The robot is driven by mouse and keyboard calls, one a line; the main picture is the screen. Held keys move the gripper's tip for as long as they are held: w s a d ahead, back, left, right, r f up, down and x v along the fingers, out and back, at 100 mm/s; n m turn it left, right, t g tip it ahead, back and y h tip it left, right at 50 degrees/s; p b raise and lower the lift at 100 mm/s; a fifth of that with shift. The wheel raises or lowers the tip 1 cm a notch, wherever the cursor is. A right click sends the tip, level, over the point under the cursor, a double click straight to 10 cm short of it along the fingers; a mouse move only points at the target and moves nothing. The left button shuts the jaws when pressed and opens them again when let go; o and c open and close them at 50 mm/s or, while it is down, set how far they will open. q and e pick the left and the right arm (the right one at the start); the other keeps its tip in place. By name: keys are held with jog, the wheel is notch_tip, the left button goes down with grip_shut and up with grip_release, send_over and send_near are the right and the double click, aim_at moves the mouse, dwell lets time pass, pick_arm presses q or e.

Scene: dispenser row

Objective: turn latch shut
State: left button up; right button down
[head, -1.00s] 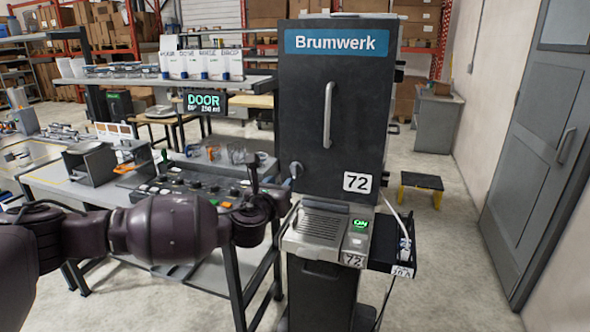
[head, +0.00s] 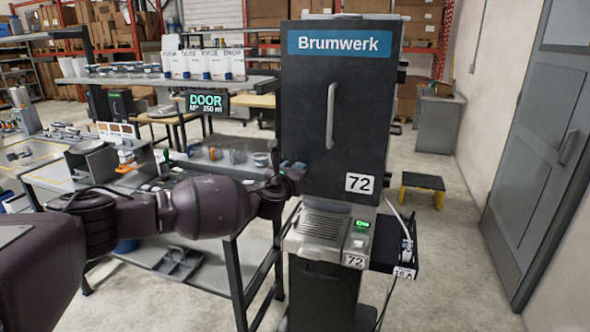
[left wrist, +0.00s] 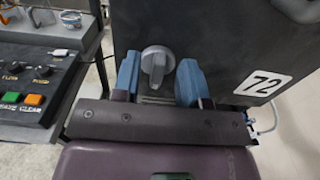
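The latch (left wrist: 157,62) is a grey round knob with a raised grip bar, on the dark front of the Brumwerk machine (head: 345,75). In the left wrist view its bar stands close to upright. My left gripper (left wrist: 158,78) is open, with one blue finger on each side of the knob. Gaps show between the knob and both fingers. In the head view my left gripper (head: 291,170) is at the left edge of the machine's door and hides the latch. The door looks closed. My right gripper is not in view.
A long door handle (head: 330,115) stands out from the machine front. Below are a drip tray (head: 322,228) and a side shelf (head: 398,262). A control panel (left wrist: 30,85) with knobs and buttons is at the left. A DOOR sign (head: 207,102) hangs over the bench.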

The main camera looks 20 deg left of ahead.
pick_arm(q)
jog(key=shift+w, duration=0.45)
jog(key=shift+c, duration=0.4)
grip_shut()
